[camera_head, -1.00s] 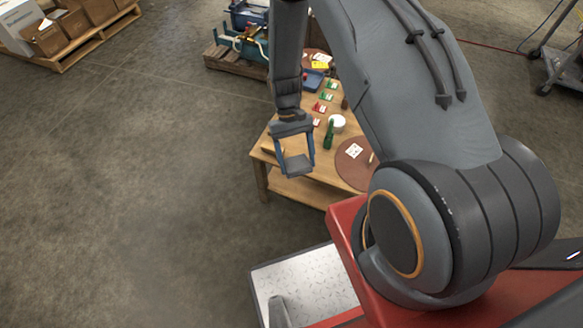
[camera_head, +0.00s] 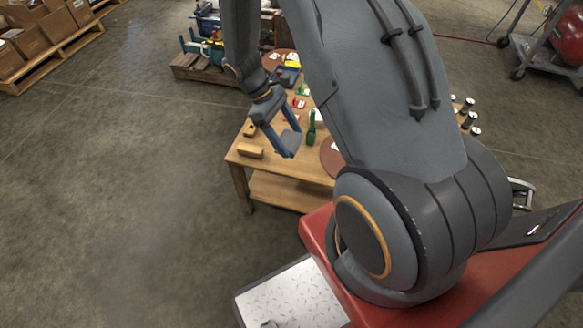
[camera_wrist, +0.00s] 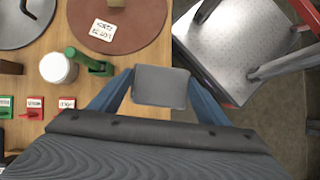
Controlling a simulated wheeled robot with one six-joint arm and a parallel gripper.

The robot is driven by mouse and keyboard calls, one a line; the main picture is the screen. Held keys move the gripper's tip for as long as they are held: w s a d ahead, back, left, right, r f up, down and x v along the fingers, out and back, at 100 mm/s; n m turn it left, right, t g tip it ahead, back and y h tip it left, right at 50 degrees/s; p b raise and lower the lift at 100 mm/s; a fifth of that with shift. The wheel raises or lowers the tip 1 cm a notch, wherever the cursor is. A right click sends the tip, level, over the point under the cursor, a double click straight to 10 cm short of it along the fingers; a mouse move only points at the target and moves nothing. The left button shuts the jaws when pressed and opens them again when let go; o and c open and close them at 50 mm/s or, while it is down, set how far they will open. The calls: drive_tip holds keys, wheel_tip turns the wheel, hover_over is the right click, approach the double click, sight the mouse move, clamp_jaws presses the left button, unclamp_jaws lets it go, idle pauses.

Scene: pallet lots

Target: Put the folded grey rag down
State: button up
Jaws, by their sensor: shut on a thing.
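My gripper (camera_head: 284,137) is shut on the folded grey rag (camera_head: 292,144), a flat dark grey square. In the wrist view the rag (camera_wrist: 161,87) lies between the two blue fingers of my gripper (camera_wrist: 160,92). It is over the front edge of the wooden table (camera_wrist: 150,60), partly over the floor side. In the head view the rag appears above the front part of the table (camera_head: 282,165). I cannot tell the exact height, but no contact with the tabletop shows.
A green bottle-like thing (camera_wrist: 88,62) and a white round container (camera_wrist: 57,68) stand near the rag. A brown round mat (camera_wrist: 140,35) holds a white card (camera_wrist: 103,30). Wooden blocks (camera_head: 250,151) lie at the table's left.

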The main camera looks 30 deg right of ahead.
drive_tip(key=shift+w+d+n+h+b, duration=0.3)
drive_tip(key=shift+w+d+n+b, duration=0.15)
drive_tip(key=shift+d+b, duration=0.2)
wheel_tip(320, 180, down, 10)
drive_tip(key=shift+r+b, duration=0.1)
drive_tip(key=shift+b, duration=0.4)
drive_tip(key=shift+s, duration=0.1)
drive_tip(key=o, duration=1.2)
